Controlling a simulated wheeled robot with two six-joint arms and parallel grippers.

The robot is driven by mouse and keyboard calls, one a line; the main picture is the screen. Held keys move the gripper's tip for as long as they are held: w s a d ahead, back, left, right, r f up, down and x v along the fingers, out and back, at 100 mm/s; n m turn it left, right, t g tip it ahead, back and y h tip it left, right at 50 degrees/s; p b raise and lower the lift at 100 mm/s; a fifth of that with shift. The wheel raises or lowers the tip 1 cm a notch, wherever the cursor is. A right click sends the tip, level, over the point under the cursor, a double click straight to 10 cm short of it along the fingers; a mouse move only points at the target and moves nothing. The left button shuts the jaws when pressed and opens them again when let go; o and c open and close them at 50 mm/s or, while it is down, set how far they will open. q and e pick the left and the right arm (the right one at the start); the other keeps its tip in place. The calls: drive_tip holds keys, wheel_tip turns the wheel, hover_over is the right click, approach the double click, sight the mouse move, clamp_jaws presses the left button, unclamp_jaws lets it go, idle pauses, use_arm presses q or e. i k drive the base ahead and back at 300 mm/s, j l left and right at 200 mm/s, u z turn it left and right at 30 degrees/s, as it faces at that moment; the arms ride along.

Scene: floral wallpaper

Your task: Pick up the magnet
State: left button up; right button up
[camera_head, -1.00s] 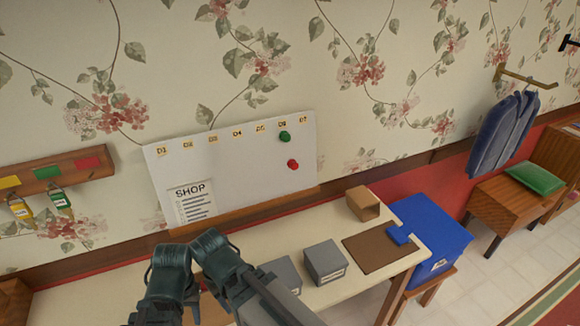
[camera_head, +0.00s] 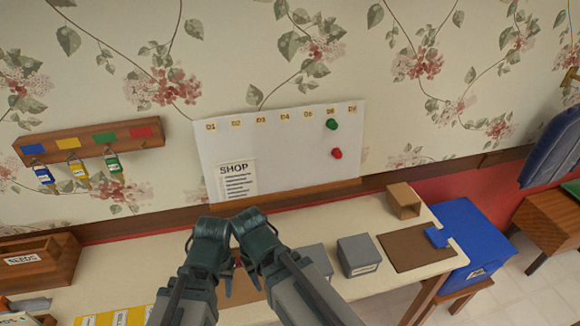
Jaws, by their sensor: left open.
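A round green magnet (camera_head: 332,124) is on the upper right of the white board (camera_head: 285,140), below the D6 label. A round red magnet (camera_head: 337,154) is on the board just below it. My left gripper (camera_head: 210,264) is at the lower middle, in front of the table and below the board. It is open, and I see nothing held; it is well left of and below both magnets.
A SHOP notice (camera_head: 237,178) is on the board's lower left. The table (camera_head: 345,215) holds grey boxes (camera_head: 359,255), a small open wooden box (camera_head: 403,201) and a brown mat (camera_head: 408,250). A key rack (camera_head: 90,140) hangs left; a blue bin (camera_head: 468,235) stands right.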

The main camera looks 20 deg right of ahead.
sight(336, 152)
drive_tip(key=i+j, duration=0.1)
drive_tip(key=j, duration=0.25)
drive_tip(key=i+j+z, duration=0.1)
drive_tip(key=j+z, duration=0.2)
drive_tip(key=z, duration=1.95)
